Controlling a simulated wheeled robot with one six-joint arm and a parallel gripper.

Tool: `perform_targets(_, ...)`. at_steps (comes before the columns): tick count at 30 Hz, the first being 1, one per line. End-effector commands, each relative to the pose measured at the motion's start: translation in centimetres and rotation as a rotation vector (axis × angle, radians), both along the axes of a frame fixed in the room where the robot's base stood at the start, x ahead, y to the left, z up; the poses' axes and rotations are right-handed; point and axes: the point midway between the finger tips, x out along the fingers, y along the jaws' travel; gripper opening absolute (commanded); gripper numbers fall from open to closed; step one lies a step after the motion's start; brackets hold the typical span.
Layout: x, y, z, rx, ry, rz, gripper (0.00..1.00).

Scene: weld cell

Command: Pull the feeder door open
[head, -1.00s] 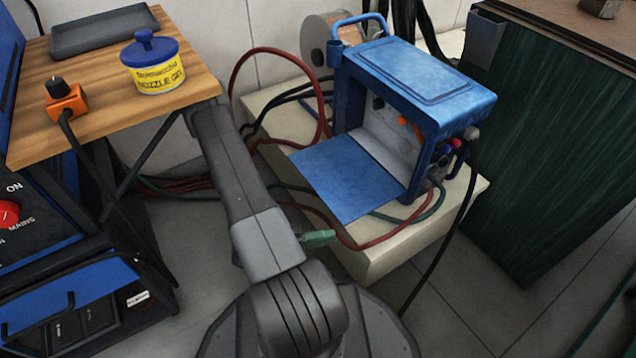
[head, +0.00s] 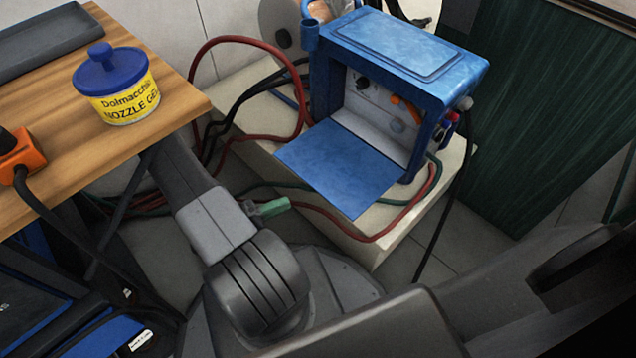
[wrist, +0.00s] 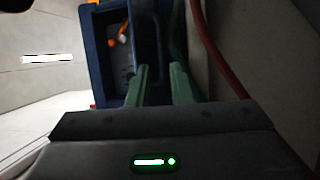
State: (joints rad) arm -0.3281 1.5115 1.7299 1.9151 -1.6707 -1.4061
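The feeder (head: 462,66) is a blue box-shaped unit on a pale plinth. Its door (head: 345,168) is a flat blue panel, swung out wide from the box and leaving the inside exposed. My gripper (head: 270,207) shows its green fingers just left of the door's near corner and apart from it, partly hidden behind my arm. In the wrist view my gripper (wrist: 160,82) has its two green fingers apart with a dark gap and nothing held between them. Beyond them is part of the feeder (wrist: 95,50) with orange parts inside.
Red and dark cables (head: 300,105) loop around the pale plinth (head: 385,240). A wooden table (head: 175,95) with a yellow nozzle gel pot (head: 125,100) stands at left. A dark green panel (head: 550,110) stands at right. Some floor shows between plinth and panel.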

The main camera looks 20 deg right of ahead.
Motion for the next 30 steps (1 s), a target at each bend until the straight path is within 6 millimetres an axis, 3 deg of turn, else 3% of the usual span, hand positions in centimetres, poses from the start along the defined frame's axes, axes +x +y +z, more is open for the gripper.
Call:
perform_targets(21,-0.2,-10.2,1.4,0.001,-0.001,-0.004,0.19)
perform_targets(30,-0.1,-12.5,1.7,0.001,0.0,-0.001,0.19)
